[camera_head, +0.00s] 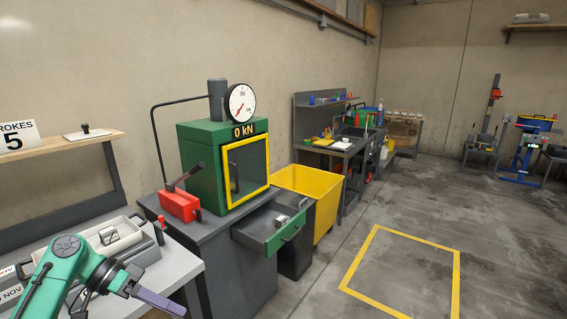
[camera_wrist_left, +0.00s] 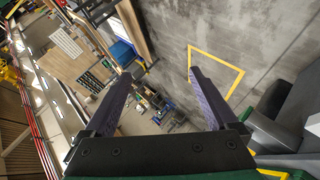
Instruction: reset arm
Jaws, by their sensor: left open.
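My left gripper (camera_head: 160,302) is at the lower left of the head view, on a green and grey arm, with a purple-grey finger pointing right. It is in front of the grey bench and apart from the things on it. In the left wrist view the two fingers (camera_wrist_left: 160,100) stand wide apart with nothing between them. My right gripper is in neither view.
A green press (camera_head: 208,165) with a gauge and yellow-framed door stands on a grey cabinet. Its drawer (camera_head: 270,238) is pulled out. A red hand pump (camera_head: 180,204) sits beside the press. A yellow bin (camera_head: 309,182) stands behind. The floor inside the yellow outline (camera_head: 458,285) is clear.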

